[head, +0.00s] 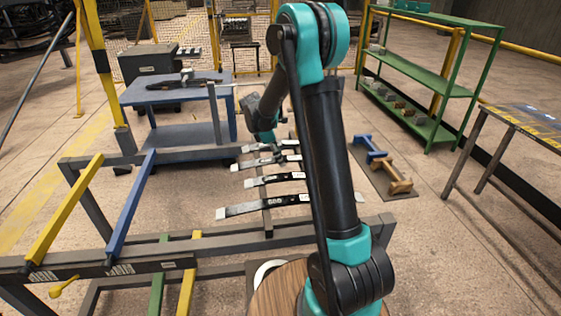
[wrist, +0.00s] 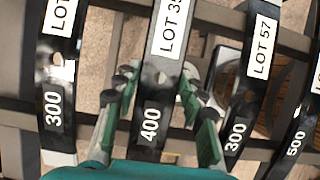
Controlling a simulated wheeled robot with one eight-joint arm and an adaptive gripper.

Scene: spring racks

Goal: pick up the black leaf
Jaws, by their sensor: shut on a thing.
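Several black leaves lie side by side on a dark grey rack (head: 190,240). In the wrist view the middle black leaf (wrist: 152,124) carries a 400 mark and a LOT label. My gripper (wrist: 155,95) has a finger along each side of this leaf and is shut on it. The leaf still lies among its neighbours over the rack bars. Two leaves marked 300, one on the left (wrist: 55,90) and one on the right (wrist: 243,110), flank it. In the head view my gripper (head: 268,155) is over the far leaves, small and partly hidden by my arm.
Nearer leaves (head: 262,205) lie in front of my gripper. Yellow (head: 65,208) and blue (head: 130,205) bars rest on the rack's left. A blue table (head: 175,92) stands behind, a green shelf (head: 425,75) at the back right.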

